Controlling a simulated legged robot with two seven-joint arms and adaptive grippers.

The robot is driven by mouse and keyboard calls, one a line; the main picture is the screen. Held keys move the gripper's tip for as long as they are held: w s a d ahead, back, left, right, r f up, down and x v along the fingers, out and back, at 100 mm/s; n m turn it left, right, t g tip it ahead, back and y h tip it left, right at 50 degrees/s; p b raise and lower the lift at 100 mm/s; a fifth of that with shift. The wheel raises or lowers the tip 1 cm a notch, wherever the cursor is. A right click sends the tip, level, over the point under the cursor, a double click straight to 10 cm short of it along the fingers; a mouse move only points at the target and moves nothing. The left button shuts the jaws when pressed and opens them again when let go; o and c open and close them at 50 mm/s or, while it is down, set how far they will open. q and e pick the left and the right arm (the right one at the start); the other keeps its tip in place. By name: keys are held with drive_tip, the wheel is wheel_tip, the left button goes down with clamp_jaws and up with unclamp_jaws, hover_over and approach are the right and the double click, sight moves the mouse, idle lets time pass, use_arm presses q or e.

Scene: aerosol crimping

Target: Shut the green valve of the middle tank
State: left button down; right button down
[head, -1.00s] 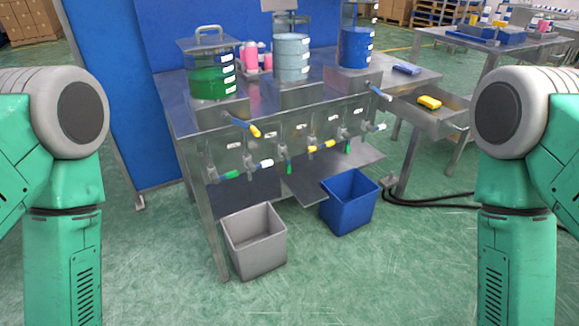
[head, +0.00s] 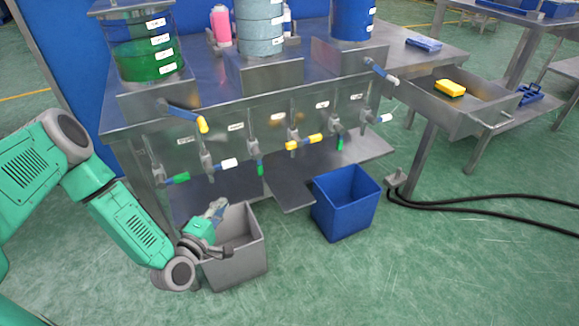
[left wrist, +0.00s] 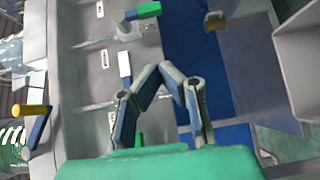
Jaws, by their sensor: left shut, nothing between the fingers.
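The middle tank (head: 261,28) is pale grey-blue and stands at the back of the steel bench in the head view. Below it, under the bench front, a green valve handle (head: 260,168) hangs downward. In the left wrist view a green handle (left wrist: 139,139) shows just above my green wrist housing, partly hidden. My left gripper (head: 218,207) is shut and empty, in front of the bench over the grey bin, lower and left of that valve. In the left wrist view its fingers (left wrist: 162,70) are close together, apart from any handle. My right gripper is not in view.
Other handles line the bench: green (head: 177,178), white (head: 228,162), yellow (head: 304,142) and another green (head: 340,144). A blue lever with a yellow tip (head: 202,125) juts out above. A grey bin (head: 250,262) and a blue bin (head: 345,205) stand on the floor.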

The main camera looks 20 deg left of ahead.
sight(258, 161)
use_arm(q)
drive_tip(key=w+d+b, duration=0.2)
drive_tip(key=w+b, duration=0.1)
drive_tip(key=w, duration=1)
drive_tip(key=shift+r+b, duration=0.25)
drive_tip(key=shift+b, duration=0.1)
drive_tip(key=shift+w+a, duration=0.1)
drive_tip(key=shift+a, duration=0.05)
